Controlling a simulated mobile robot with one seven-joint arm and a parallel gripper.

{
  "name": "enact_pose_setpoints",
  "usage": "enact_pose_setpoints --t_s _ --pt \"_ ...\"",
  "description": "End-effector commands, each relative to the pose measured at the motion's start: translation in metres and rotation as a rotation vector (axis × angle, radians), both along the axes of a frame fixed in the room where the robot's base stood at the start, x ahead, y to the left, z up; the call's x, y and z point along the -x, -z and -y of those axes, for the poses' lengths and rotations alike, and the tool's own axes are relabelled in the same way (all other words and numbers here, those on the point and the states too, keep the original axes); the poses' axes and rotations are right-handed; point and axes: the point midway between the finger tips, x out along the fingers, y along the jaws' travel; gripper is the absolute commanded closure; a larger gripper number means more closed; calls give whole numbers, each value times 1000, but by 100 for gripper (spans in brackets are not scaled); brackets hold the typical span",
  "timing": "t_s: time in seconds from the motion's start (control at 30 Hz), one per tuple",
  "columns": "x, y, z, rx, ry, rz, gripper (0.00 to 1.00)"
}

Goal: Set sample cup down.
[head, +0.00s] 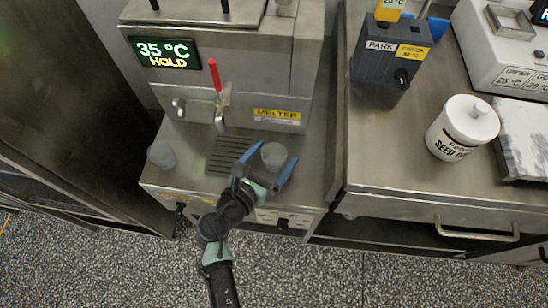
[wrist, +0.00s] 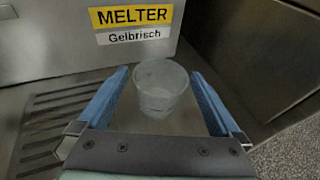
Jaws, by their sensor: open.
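The sample cup (head: 273,156) is a small translucent grey cup. It stands upright on the steel shelf (head: 318,165) in front of the melter, to the right of the drain grate. My gripper (head: 267,161) is open, with one blue finger on each side of the cup. In the wrist view the cup (wrist: 160,88) sits between the fingers of my gripper (wrist: 162,95), with a visible gap on both sides. A second similar cup (head: 161,155) stands at the left end of the shelf.
The melter (head: 278,75), with a red-handled tap (head: 215,76), rises behind the cup. The slotted drain grate (head: 228,155) lies to the left. On the right bench are a dark PARK block (head: 384,62), a white seed tub (head: 462,127) and a white machine (head: 505,45).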

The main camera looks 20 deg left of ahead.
Motion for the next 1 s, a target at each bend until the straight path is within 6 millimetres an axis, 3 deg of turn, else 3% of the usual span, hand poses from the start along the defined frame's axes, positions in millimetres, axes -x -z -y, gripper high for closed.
enact_pose_setpoints --t_s 0.27,0.77,1.0 --pt "-4 1 0 0 -1 -1 0" --pt "-4 1 0 0 -1 0 90" --pt "-4 -5 0 -1 0 0 91"
